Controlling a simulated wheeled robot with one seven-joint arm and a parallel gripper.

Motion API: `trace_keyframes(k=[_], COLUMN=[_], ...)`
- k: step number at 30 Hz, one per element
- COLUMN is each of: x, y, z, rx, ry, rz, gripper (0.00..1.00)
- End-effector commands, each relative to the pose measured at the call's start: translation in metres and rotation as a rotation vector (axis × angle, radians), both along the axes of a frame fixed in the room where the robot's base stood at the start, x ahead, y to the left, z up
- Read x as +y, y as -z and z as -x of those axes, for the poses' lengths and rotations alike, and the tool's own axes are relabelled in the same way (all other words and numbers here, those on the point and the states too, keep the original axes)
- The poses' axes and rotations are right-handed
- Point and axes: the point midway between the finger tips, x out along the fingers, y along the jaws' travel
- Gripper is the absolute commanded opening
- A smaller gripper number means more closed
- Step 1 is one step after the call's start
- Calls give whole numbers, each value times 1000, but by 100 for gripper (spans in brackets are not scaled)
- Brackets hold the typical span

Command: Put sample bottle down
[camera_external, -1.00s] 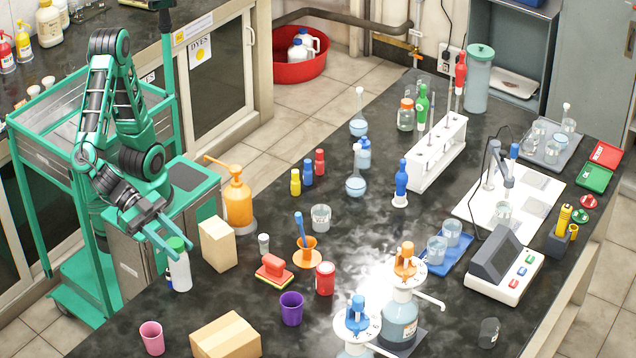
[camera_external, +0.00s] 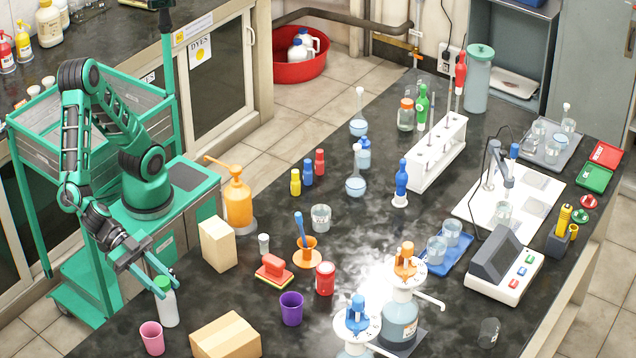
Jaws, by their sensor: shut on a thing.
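The sample bottle (camera_external: 168,310) is white with a green cap and is upright near the bench's left edge, just behind and right of the pink cup (camera_external: 152,338). My gripper (camera_external: 164,284) reaches down from the left and is shut on the bottle around its cap. The near finger hides part of the bottle's upper end. I cannot tell whether the bottle's base touches the black bench top (camera_external: 250,315).
A tan box (camera_external: 217,244) stands behind the bottle and a cardboard box (camera_external: 226,336) lies to its front right. A red-handled sponge (camera_external: 273,270) and a purple cup (camera_external: 291,308) are farther right. Some bare bench lies between the bottle and these things.

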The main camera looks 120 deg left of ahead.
Motion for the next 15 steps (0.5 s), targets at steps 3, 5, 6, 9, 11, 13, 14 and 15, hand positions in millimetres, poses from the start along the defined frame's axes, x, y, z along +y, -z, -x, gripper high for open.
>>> trace_keyframes(k=[3,5,6,9,11,13,14,15], x=[0,0,0,0,0,0,0,0], y=[-1,0,0,1,1,1,1,1], z=[0,0,0,0,0,0,0,0], rx=[0,0,0,0,0,0,0,0], ry=[0,0,0,0,0,0,0,0], rz=[1,1,0,0,0,0,0,0], gripper=[0,0,0,43,50,50,50,50])
